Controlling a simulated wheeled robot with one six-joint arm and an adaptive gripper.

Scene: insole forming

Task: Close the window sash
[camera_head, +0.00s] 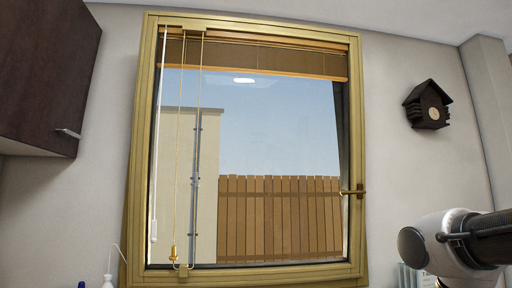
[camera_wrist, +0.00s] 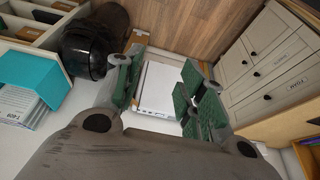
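The window (camera_head: 257,267) has a gold-coloured frame and fills the middle of the head view. Its sash handle (camera_head: 352,191) sits on the right side of the frame, with its lever pointing left. I cannot tell from this angle whether the sash stands slightly ajar. My gripper (camera_wrist: 160,92) shows in the wrist view with its green-padded fingers apart and nothing between them. It points down toward the floor and cabinets, and the window is not in that view. In the head view only part of my arm shows at the lower right, below the handle; the gripper is out of frame.
A raised blind (camera_head: 280,58) hangs across the window top, with cords at left. A dark cabinet (camera_head: 40,70) is at upper left and a cuckoo clock (camera_head: 427,104) at right. The wrist view shows white drawers (camera_wrist: 262,65), a black rounded object (camera_wrist: 85,50) and a teal box (camera_wrist: 32,75).

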